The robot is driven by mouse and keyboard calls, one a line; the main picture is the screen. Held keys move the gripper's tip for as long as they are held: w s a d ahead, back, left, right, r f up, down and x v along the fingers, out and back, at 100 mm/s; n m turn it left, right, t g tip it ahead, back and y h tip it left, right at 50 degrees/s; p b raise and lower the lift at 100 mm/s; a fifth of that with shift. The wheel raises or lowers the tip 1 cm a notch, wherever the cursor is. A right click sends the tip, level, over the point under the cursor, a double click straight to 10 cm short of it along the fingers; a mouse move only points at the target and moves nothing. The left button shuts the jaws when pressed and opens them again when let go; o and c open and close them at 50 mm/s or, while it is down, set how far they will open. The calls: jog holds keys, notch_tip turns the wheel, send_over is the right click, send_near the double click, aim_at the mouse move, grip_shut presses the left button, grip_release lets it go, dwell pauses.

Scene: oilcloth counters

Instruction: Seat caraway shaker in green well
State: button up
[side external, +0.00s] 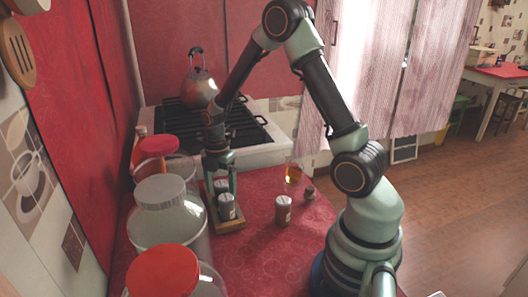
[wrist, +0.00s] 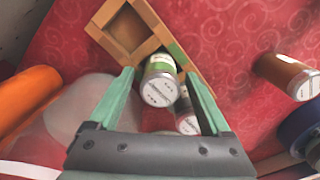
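My gripper (side external: 221,190) points down over a wooden rack (side external: 232,226). In the wrist view the rack shows a bare square well (wrist: 125,32) and a green patch (wrist: 178,54) on its edge. A silver-lidded shaker with a white and green label (wrist: 160,82) stands between my fingers (wrist: 160,78), with gaps on both sides, so the gripper is open. A second shaker (wrist: 187,122) is close by, partly hidden by the gripper; it shows at the rack's front in the side view (side external: 227,208). I cannot read the labels, or tell how deeply either shaker sits.
A brown shaker (side external: 283,211) stands right of the rack on the red oilcloth, with a small dark item (side external: 309,194) and an amber glass (side external: 293,174) behind it. Large lidded jars (side external: 168,222) crowd the left. A stove (side external: 270,150) with a kettle (side external: 199,92) is behind.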

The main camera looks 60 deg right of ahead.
aim_at(220, 183)
notch_tip(220, 183, up, 12)
jog(key=shift+f, duration=0.2)
jog(key=s+a+r+m+t, duration=0.5)
jog(key=s+a+r+m, duration=0.4)
jog(key=m, duration=0.9)
jog(key=shift+s+a+r+t, duration=0.25)
jog(key=shift+s+a+t, duration=0.05)
jog(key=shift+s+a, duration=0.4)
